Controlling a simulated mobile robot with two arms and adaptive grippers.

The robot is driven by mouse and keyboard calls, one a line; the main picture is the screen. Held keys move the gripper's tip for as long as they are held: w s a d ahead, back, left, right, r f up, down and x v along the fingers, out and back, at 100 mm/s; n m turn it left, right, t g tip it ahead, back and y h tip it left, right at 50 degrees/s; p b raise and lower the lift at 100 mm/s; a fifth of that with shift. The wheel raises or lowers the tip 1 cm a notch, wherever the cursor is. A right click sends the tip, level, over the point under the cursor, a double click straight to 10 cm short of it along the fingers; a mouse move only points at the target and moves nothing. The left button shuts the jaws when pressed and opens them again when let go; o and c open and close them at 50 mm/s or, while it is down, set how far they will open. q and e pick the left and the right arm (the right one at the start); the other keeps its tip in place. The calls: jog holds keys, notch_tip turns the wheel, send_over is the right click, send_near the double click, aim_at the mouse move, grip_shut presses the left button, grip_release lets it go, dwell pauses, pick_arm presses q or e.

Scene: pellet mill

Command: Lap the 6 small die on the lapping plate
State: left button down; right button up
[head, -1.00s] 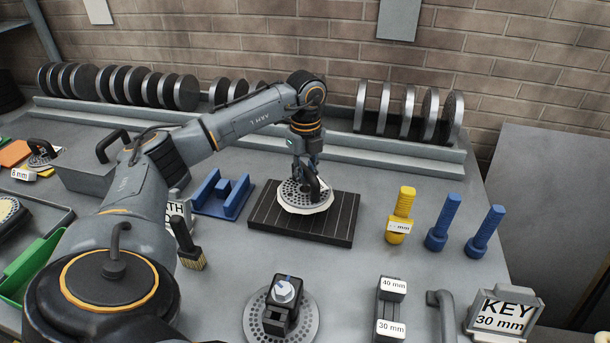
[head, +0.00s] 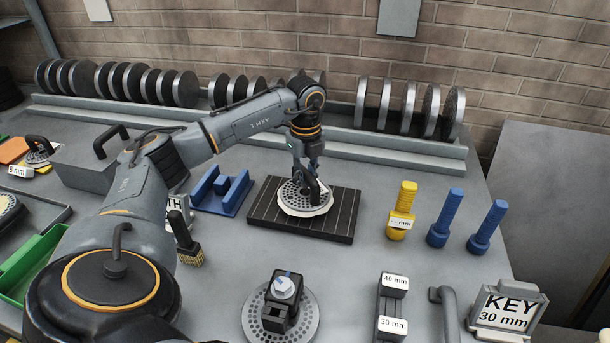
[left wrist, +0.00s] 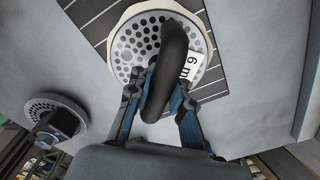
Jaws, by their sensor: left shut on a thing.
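The small die (head: 297,200) is a round, perforated grey disc with a black handle, lying flat on the dark grooved lapping plate (head: 338,227). A pale sheet or rim shows around its lower edge. In the left wrist view the die (left wrist: 128,43) carries a white tag (left wrist: 192,66) that reads "6 m", its end hidden. My left gripper (head: 308,178) is over the die and shut on its black handle (left wrist: 168,72). The fingers stand on both sides of the handle. My right gripper is not in view.
A blue fixture (head: 222,192) stands left of the plate, with a brush (head: 188,250) in front of it. Yellow (head: 401,212) and blue bolts (head: 445,218) stand to the right. Another perforated disc with a black block (head: 282,303) is in front. Several discs line the back rack.

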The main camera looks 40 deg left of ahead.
aim_at(287, 188)
pick_arm(q)
jog(key=shift+f+b, duration=0.5)
jog(key=shift+f, duration=0.2)
jog(key=shift+w+d+r+p, duration=0.1)
jog(key=shift+w+d+p, duration=0.3)
jog(key=shift+d, duration=0.35)
jog(key=shift+w+d, duration=0.5)
jog(key=shift+d, duration=0.35)
jog(key=shift+w+d, duration=0.45)
jog(key=shift+d, duration=0.35)
jog(key=shift+s+a+b, duration=0.15)
jog(key=shift+s+a, duration=0.75)
jog(key=shift+a, duration=0.65)
jog(key=shift+s+a+b, duration=0.15)
jog(key=shift+s+a, duration=0.7)
jog(key=shift+a, duration=0.7)
jog(key=shift+s+a+b, duration=0.15)
jog(key=shift+s+a, duration=0.75)
jog(key=shift+a, duration=0.65)
jog(key=shift+w+d, duration=0.1)
jog(key=shift+d, duration=0.05)
